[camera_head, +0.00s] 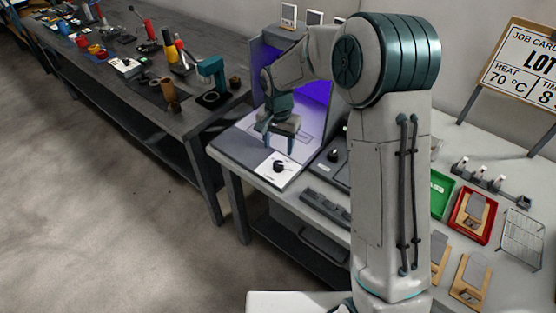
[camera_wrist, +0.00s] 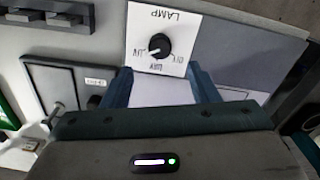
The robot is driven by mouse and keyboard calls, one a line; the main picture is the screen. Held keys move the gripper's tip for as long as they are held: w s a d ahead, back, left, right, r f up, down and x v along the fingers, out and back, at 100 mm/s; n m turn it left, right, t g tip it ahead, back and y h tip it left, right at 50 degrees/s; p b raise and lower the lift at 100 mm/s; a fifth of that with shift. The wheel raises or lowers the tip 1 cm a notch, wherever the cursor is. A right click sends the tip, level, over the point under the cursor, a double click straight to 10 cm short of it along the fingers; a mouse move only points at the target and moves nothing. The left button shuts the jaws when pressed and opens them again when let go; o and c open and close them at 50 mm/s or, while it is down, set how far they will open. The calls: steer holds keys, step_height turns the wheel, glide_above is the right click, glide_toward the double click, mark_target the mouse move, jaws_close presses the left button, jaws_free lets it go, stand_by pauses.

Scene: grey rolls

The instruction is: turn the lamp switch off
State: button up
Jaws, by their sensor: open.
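The lamp switch is a round black knob (camera_wrist: 160,46) on a white plate (camera_wrist: 143,27) marked LAMP, upside down in the wrist view. Small position labels, one reading OFF at the right, lie around it; its pale mark seems to point down and left, away from OFF. In the head view the knob (camera_head: 279,166) sits at the front corner of a grey booth (camera_head: 238,147) glowing violet inside (camera_head: 314,92). My gripper (camera_head: 279,145) points down just behind the knob. Its two fingers (camera_wrist: 162,84) are apart and empty, with the knob beyond their tips in the wrist view.
A dark panel with a small knob (camera_head: 333,155) stands right of the booth, with a dark bar (camera_head: 326,207) before it. Green (camera_head: 440,190) and red (camera_head: 472,214) trays lie farther right. A tool bench (camera_head: 130,85) stands at left. The floor in front is clear.

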mark_target(278, 164)
step_height(278, 164, down, 8)
steer(key=shift+f+p, duration=0.1)
steer(key=shift+p, duration=0.25)
steer(key=shift+c, duration=0.3)
steer(key=c, duration=0.9)
